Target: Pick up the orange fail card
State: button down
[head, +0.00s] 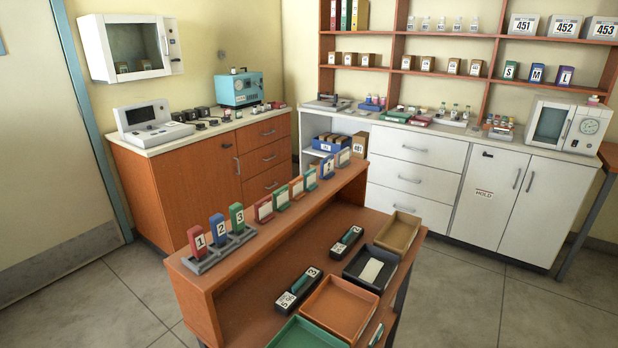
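A row of upright cards in small holders stands along the raised shelf of the near table. One orange-framed card (296,187) with a pale face is in this row, between a green card (281,198) and a teal card (310,180). Its lettering is too small to read, so I cannot tell if it says fail. A red-framed card (264,208) stands at the near end of the row. A blue card (327,167) and a whitish card (343,157) stand at the far end. My gripper is not in view.
Numbered red, blue and green blocks stand in a grey rack (208,262) left of the cards. Below the shelf, the table holds an orange tray (340,307), a green tray (305,335), a black tray (371,268) and a tan tray (398,233). Floor right of the table is clear.

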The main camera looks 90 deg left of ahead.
aim_at(296, 187)
jog(key=z, duration=0.5)
jog(key=i, duration=0.1)
jog(key=u, duration=2.25)
jog(key=i, duration=3.65)
jog(key=u, duration=2.1)
